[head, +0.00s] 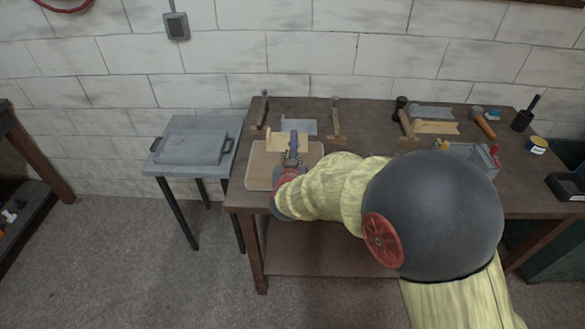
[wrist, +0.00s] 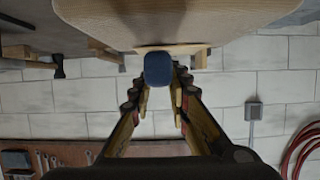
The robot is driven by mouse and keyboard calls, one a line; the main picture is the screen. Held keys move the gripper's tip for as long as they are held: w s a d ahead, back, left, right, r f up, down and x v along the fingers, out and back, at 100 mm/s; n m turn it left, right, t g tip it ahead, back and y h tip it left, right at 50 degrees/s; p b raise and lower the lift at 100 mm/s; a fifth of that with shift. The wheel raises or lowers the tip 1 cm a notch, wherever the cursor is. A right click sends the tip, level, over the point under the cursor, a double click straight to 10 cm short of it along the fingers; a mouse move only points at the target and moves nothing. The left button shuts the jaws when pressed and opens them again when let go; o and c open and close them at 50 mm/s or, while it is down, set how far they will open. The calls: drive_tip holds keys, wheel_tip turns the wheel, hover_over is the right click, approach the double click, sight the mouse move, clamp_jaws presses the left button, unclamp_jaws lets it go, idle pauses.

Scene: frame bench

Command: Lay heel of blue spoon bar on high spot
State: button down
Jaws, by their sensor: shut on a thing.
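My gripper (head: 290,168) is over the left part of the bench, shut on a blue bar (wrist: 158,68), which I take for the spoon bar. In the wrist view the bar's blunt blue end shows between my fingertips (wrist: 155,85). In the head view a slim grey-blue length (head: 294,143) sticks out beyond my gripper toward the wall. A tan, rounded board (head: 259,163) lies under and around my gripper. It also shows at the top of the wrist view (wrist: 200,20). I cannot make out the high spot, nor tell whether the bar touches anything.
A pale wooden block (head: 275,143) and a grey plate (head: 306,126) lie behind my gripper. Hammers (head: 336,119) stand or lie along the back of the bench (head: 360,145). My arm hides the bench's middle.

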drive_tip(key=shift+f+b, duration=0.35)
drive_tip(key=shift+f, duration=1.1)
drive_tip(key=shift+f, duration=0.1)
drive_tip(key=c, duration=1.7)
unclamp_jaws()
